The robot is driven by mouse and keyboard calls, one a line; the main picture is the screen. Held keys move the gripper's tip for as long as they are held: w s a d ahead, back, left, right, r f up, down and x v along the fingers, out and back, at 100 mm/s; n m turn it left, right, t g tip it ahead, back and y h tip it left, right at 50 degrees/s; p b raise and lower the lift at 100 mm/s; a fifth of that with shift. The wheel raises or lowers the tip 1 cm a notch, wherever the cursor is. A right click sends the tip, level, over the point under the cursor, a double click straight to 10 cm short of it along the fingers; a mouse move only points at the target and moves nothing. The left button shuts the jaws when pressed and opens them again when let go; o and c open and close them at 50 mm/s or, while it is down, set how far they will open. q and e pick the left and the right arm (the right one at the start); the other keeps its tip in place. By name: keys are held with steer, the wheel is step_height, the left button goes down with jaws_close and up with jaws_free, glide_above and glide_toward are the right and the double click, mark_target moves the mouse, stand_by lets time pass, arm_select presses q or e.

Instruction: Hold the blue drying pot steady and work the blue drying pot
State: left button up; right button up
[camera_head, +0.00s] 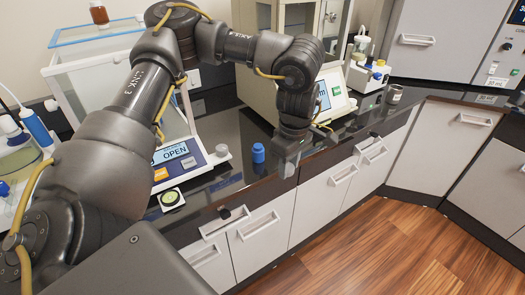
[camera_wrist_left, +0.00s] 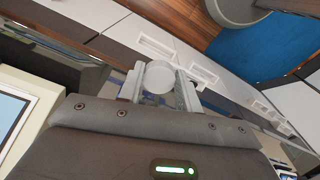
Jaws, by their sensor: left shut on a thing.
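A small blue pot (camera_head: 258,152) with a rounded blue top stands upright on the dark counter, just left of my left gripper (camera_head: 290,165) in the head view. In the left wrist view my left gripper (camera_wrist_left: 160,88) is shut on a round whitish, translucent piece (camera_wrist_left: 158,75) held between its fingers. I cannot tell exactly what this piece is. In the head view it is hidden by the gripper. The blue pot cannot be made out in the wrist view. My right gripper is not in view.
A balance with an "OPEN" display (camera_head: 177,155) stands left of the blue pot. A small pale stopper-like piece (camera_head: 222,150) is near it. A dish with a green centre (camera_head: 171,198) lies in front. A beige instrument (camera_head: 273,60) stands behind. A jar (camera_head: 393,94) is farther right on the counter (camera_head: 225,120).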

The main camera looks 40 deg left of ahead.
arm_select(q)
steer(key=w+a+r+n, duration=0.3)
steer(key=r+n, duration=0.1)
steer(key=n, duration=0.5)
steer(key=w+a+f+p, duration=0.1)
steer(key=w+a+f, duration=0.1)
steer(key=a, duration=0.1)
steer(key=w+a+f+p, duration=0.1)
steer(key=w+a+f, duration=0.2)
steer(key=w+a+f+p, duration=0.1)
steer(key=w+a+f, duration=0.2)
steer(key=shift+w+a+f, duration=0.15)
steer(key=shift+w+a, duration=0.1)
steer(key=shift+a, duration=0.15)
steer(key=shift+w+a+f, duration=0.3)
steer(key=shift+a+f, duration=0.1)
steer(key=shift+f, duration=0.25)
step_height(320, 180, down, 3)
steer(key=shift+w+p, duration=0.1)
steer(key=shift+p, duration=0.95)
steer(key=shift+f, duration=0.15)
